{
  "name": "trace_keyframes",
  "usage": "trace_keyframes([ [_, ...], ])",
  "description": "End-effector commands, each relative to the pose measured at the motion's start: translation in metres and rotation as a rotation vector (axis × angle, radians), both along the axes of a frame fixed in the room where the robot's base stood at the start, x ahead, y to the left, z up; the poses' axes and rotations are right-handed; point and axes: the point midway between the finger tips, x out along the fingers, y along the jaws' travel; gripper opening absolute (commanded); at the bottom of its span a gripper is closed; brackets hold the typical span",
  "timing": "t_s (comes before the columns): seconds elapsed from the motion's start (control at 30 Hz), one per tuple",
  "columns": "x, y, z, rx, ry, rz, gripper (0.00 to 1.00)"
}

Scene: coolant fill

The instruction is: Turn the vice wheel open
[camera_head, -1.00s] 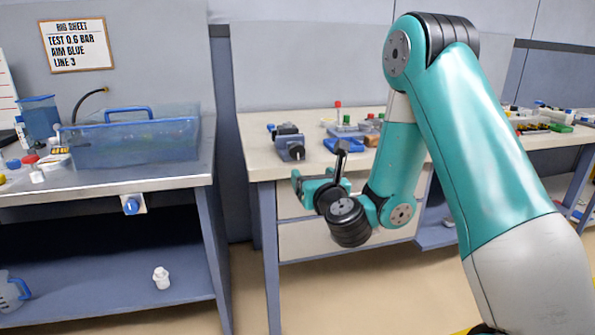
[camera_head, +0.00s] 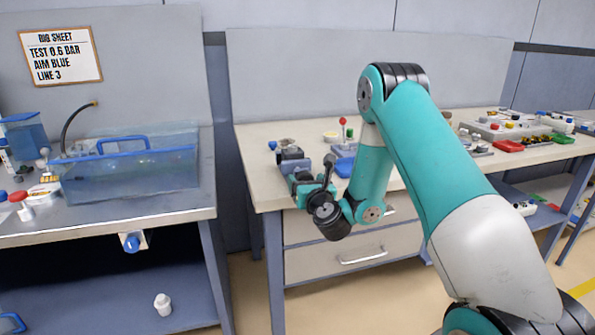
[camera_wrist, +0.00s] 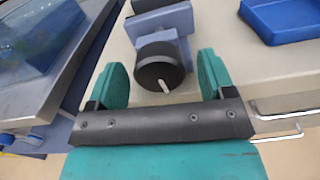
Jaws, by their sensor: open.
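The vice (camera_head: 292,161) is a grey-blue and black block on the left part of the middle bench, partly hidden behind my gripper in the head view. In the wrist view its wheel (camera_wrist: 158,66) is a round black disc with a short pale handle (camera_wrist: 165,86) at its lower edge. The blue-grey vice body (camera_wrist: 165,20) shows behind the wheel. My gripper (camera_wrist: 163,80) is open, with one teal finger to the left of the wheel and one to the right. Gaps show on both sides, and I cannot tell how deep the wheel lies between the fingers. My gripper also shows in the head view (camera_head: 303,188).
A blue tray (camera_wrist: 285,18) lies right of the vice. Drawer handles (camera_head: 362,256) stick out from the bench front below my gripper. A metal-topped bench (camera_head: 110,213) with a clear blue tank (camera_head: 125,165) stands to the left, across a gap.

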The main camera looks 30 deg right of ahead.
Motion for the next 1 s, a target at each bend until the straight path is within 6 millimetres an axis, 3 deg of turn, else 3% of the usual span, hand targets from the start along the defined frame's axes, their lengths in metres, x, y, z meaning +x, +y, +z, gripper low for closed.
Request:
trace_keyframes([
  [0.37, 0.0023, -0.0018, -0.0006, -0.002, 0.001, 0.0, 0.76],
  [0.5, 0.0023, -0.0018, -0.0005, -0.002, 0.001, 0.0, 0.43],
  [0.6, 0.0022, -0.0017, -0.0005, -0.001, 0.0, 0.0, 0.26],
  [1.0, 0.002, -0.0019, -0.0002, -0.07, 0.02, 0.0, 0.26],
])
